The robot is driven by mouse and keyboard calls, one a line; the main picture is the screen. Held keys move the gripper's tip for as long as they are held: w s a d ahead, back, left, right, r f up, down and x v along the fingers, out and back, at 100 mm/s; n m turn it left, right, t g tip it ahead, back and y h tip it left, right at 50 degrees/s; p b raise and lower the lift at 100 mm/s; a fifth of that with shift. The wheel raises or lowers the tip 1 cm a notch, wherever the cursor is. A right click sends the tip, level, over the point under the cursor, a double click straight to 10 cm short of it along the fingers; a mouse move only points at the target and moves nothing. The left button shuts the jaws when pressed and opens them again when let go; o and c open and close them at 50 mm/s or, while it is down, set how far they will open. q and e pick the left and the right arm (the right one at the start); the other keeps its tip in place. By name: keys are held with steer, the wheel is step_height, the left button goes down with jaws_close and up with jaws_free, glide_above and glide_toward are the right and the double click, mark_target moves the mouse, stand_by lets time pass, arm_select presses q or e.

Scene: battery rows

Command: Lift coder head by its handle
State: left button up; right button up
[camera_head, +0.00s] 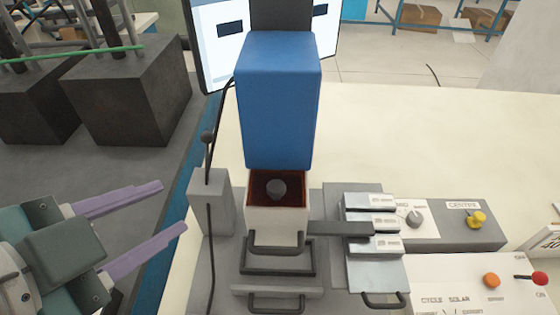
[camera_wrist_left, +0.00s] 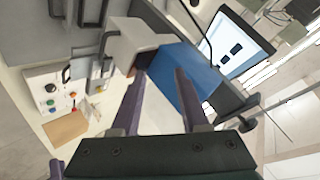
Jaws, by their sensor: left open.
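The coder is a tall machine with a blue housing (camera_head: 278,100) above a pale block (camera_head: 272,228). The block has a dark red top recess with a black knob (camera_head: 276,189) in it. A dark handle (camera_head: 280,251) sits at the block's lower front; which part is the coder head's own handle is not certain. My left gripper (camera_head: 172,207) is open and empty, left of the coder and apart from it, its purple fingers pointing toward it. In the left wrist view the gripper (camera_wrist_left: 160,75) has the blue housing (camera_wrist_left: 190,92) and the pale block (camera_wrist_left: 132,44) beyond its fingertips.
A grey post (camera_head: 211,202) with a cable stands between my left gripper and the coder. Metal pieces (camera_head: 372,272) and a control panel (camera_head: 482,280) with colored knobs lie to the right. A screen (camera_head: 215,45) stands behind. Dark blocks (camera_head: 128,88) are at the far left.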

arm_select(q)
steer(key=w+d+f+m+t+h+b, duration=0.1)
steer(key=d+f+m+h+b, duration=0.2)
steer(key=f+b, duration=0.4)
steer(key=w+d+f+m+t+h+b, duration=0.1)
steer(key=f+m+t+h+b, duration=0.1)
steer(key=f+m+b, duration=0.45)
steer(key=m+h+b, duration=0.5)
steer(key=m+b, duration=0.2)
steer(key=b, duration=0.3)
glide_toward(276, 250)
steer(key=shift+n, duration=0.25)
steer(key=x, duration=0.6)
steer(key=p+x, duration=0.1)
steer(key=x, duration=0.3)
steer(key=shift+f, duration=0.3)
jaws_close()
